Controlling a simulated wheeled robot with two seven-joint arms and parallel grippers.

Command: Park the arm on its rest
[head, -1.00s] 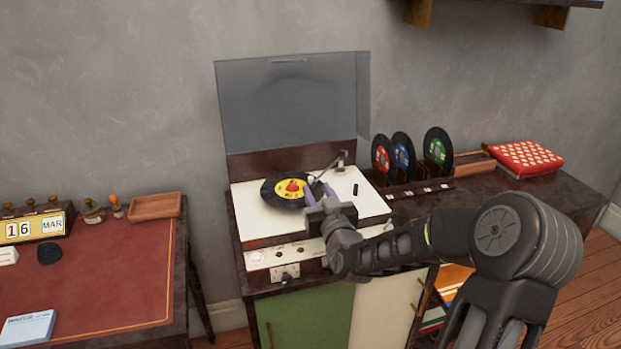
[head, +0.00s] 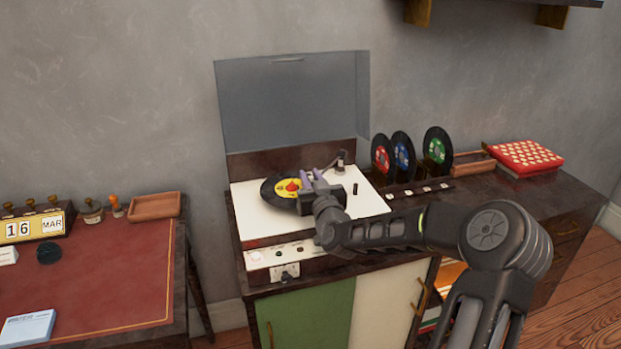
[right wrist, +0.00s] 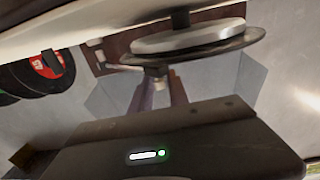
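The record player's white deck (head: 262,222) carries a black record (head: 272,193) with a yellow and red label. The tonearm (head: 341,160) has its pivot at the deck's back right and reaches left toward the record. My right gripper (head: 312,176) is over the deck at the record's right edge. Its purple fingers are close together on the tonearm's front end, with a small gap between them. In the right wrist view, a small piece of the tonearm (right wrist: 158,72) shows at the fingertips. The gripper hides part of the tonearm and its rest cannot be made out. My left gripper is not in view.
The raised grey lid (head: 290,100) stands behind the deck. Several records (head: 403,155) stand in a rack to the right, near a red patterned box (head: 527,156). A red-topped desk (head: 95,285) is on the left.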

